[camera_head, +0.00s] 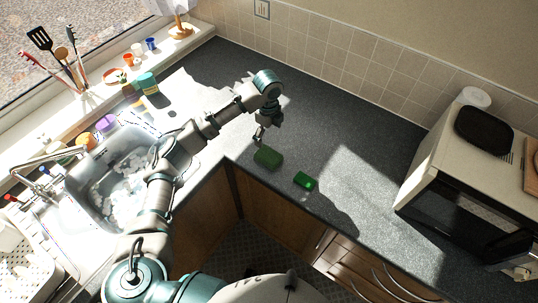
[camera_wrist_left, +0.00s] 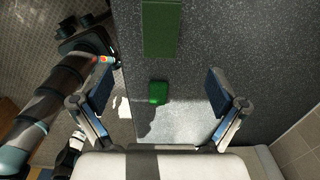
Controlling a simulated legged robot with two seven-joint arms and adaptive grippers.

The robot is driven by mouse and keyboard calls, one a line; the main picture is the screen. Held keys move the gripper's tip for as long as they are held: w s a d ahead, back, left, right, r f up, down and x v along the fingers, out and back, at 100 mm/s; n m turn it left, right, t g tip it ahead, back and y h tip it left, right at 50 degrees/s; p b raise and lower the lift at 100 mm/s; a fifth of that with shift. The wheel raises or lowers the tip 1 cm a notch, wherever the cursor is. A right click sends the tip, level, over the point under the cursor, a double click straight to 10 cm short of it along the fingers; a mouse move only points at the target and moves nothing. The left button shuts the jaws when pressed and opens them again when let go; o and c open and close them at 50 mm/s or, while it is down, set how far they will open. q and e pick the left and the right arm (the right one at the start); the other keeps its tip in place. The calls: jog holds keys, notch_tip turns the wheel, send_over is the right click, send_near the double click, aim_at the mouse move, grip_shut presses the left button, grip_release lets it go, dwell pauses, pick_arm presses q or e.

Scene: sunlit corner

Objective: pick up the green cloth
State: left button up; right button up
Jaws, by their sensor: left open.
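A dark green, flat rectangular piece (camera_head: 268,157), which looks like the folded green cloth, lies on the grey worktop near its front edge. In the left wrist view the green cloth (camera_wrist_left: 160,28) is at the top, partly cut off by the frame. My left gripper (camera_head: 261,136) is just behind it in the head view, pointing down and apart from it. In the wrist view its fingers (camera_wrist_left: 160,82) are wide apart with nothing held. A smaller, brighter green block (camera_head: 305,181) lies to the right of the cloth; it shows between the fingers in the wrist view (camera_wrist_left: 157,93).
A sink (camera_head: 118,180) with a tap is at the left. Utensils and cups stand on the windowsill. A microwave (camera_head: 470,190) is at the right; a dark and pale part below it may be my right gripper (camera_head: 512,250). The worktop between is mostly clear.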

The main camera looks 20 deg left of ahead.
pick_arm(q)
send_over(268, 154)
notch_tip(268, 154, down, 7)
jog(key=shift+w+f, duration=0.15)
jog(key=shift+f, duration=0.05)
jog(key=shift+d+f, duration=0.1)
jog(key=shift+f, duration=0.4)
notch_tip(268, 154, down, 4)
jog(key=shift+f+p, duration=0.25)
jog(key=shift+p, duration=0.1)
jog(key=shift+f, duration=0.2)
jog(key=c, duration=1.2)
